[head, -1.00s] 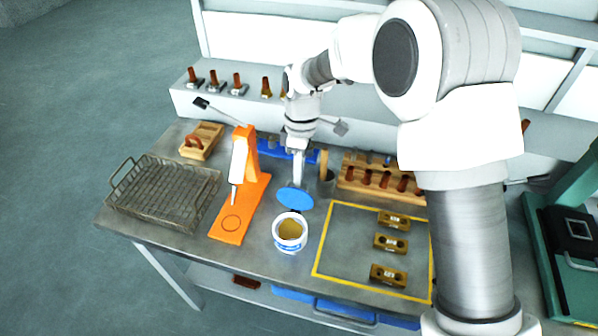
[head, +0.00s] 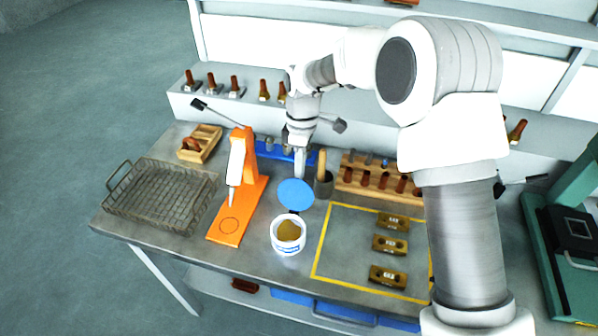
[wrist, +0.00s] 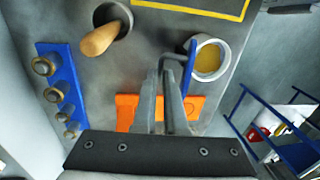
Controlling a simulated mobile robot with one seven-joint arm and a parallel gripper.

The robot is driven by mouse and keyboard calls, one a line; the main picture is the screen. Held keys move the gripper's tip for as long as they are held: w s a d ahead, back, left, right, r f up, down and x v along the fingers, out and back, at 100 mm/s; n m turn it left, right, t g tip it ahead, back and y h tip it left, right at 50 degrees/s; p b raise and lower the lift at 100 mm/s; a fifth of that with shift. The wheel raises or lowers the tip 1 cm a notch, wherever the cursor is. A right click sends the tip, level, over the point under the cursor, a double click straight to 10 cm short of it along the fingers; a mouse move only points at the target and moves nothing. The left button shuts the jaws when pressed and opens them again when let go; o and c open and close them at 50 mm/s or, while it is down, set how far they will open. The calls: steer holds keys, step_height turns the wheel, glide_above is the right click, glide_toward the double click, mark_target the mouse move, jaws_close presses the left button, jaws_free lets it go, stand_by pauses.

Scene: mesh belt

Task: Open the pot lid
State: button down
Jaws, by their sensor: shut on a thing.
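The pot (head: 288,246) is a small white tub on the bench with brownish-yellow contents showing; its mouth is uncovered. It also shows in the wrist view (wrist: 222,46). The round blue lid (head: 296,196) is off the mouth, tilted steeply just behind the pot. The wrist view shows the lid (wrist: 188,64) nearly edge-on beside the pot rim. My gripper (head: 299,174) is behind the lid. In the wrist view my gripper (wrist: 168,72) is shut on the lid's grey handle (wrist: 174,57). I cannot tell whether the lid touches the pot or bench.
An orange stand (head: 236,215) is left of the pot, with a wire basket (head: 125,213) farther left. A cup with a wooden-handled tool (head: 324,184) stands close right of the lid. A yellow-outlined area (head: 345,262) with brass blocks lies right.

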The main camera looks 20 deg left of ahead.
steer(key=shift+w, duration=0.5)
steer(key=c, duration=1)
jaws_free()
steer(key=shift+w+f, duration=0.1)
steer(key=shift+o, duration=0.2)
step_height(320, 180, up, 17)
steer(key=w, duration=0.2)
steer(key=shift+a, duration=0.15)
